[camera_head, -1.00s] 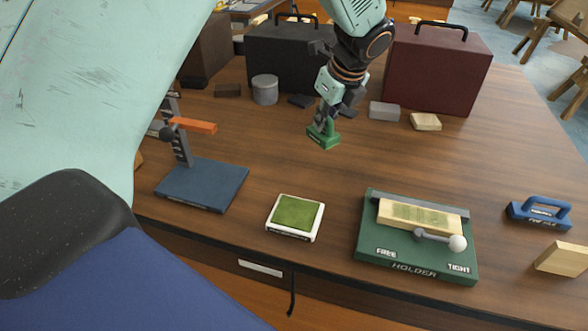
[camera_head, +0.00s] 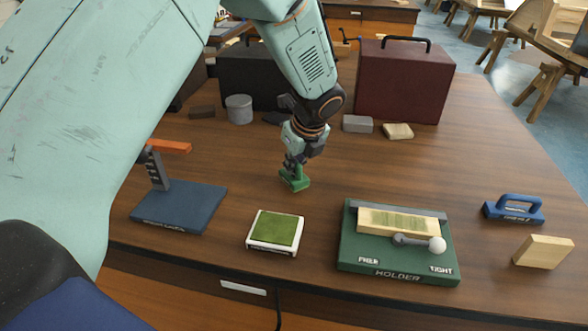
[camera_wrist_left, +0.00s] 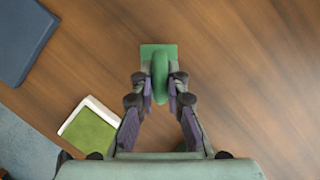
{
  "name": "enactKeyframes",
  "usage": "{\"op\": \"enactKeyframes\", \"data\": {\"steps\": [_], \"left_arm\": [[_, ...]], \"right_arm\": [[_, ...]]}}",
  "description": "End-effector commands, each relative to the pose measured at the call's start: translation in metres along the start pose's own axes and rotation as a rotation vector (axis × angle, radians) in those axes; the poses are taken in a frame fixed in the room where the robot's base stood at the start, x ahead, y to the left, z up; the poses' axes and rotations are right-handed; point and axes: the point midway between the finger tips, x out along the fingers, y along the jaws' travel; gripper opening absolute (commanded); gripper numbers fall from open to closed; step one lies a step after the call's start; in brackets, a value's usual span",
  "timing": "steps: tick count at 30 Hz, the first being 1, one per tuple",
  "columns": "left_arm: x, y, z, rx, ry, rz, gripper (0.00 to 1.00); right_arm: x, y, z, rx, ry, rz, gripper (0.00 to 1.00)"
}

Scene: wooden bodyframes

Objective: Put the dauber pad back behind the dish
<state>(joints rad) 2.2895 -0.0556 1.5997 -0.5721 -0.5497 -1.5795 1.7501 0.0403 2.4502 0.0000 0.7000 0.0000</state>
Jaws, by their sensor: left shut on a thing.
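The dauber pad (camera_head: 295,181) is a small green block with a green handle. My left gripper (camera_head: 293,163) is shut on its handle from above. In the left wrist view, the two fingers (camera_wrist_left: 161,84) close on either side of the handle, and the green base (camera_wrist_left: 147,50) shows beyond. The dish (camera_head: 251,246) is a white square tray with a green pad in it, near the table's front edge. The dauber pad is upright behind the dish, slightly to its right and apart from it. I cannot tell whether its underside touches the table. The dish also shows in the left wrist view (camera_wrist_left: 98,104).
A green holder (camera_head: 357,247) with a wooden block stands right of the dish. A dark blue stand (camera_head: 180,209) with an orange arm is to the left. A blue-handled tool (camera_head: 514,210) and a wood block (camera_head: 543,252) lie far right. Bare table surrounds the dauber pad.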

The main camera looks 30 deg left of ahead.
Motion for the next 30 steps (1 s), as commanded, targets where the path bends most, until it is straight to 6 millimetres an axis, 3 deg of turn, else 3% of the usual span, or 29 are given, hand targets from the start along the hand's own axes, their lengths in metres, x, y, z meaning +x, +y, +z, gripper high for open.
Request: {"op": "enactKeyframes", "data": {"steps": [3, 16, 17, 24, 30], "left_arm": [[0.0139, 0.0018, -0.0043, -0.001, 0.001, 0.002, 0.00], [0.0183, 0.0021, -0.0059, -0.002, 0.001, 0.001, 0.00], [0.0182, 0.0021, -0.0059, -0.002, 0.001, 0.001, 0.15], [0.0178, 0.0021, -0.0056, -0.002, 0.001, 0.001, 0.35], [0.0178, 0.0022, -0.0057, -0.002, 0.001, 0.002, 0.36]], "right_arm": [[0.0036, 0.0000, 0.0000, 0.000, 0.000, 0.000, 0.40], [0.0032, 0.0000, -0.0001, 0.000, 0.000, 0.000, 0.40], [0.0032, 0.0000, -0.0001, 0.000, 0.000, 0.000, 0.40], [0.0031, 0.0000, -0.0001, 0.000, 0.000, 0.000, 0.40], [0.0031, 0.0000, -0.0001, 0.000, 0.000, 0.000, 0.40]]}}
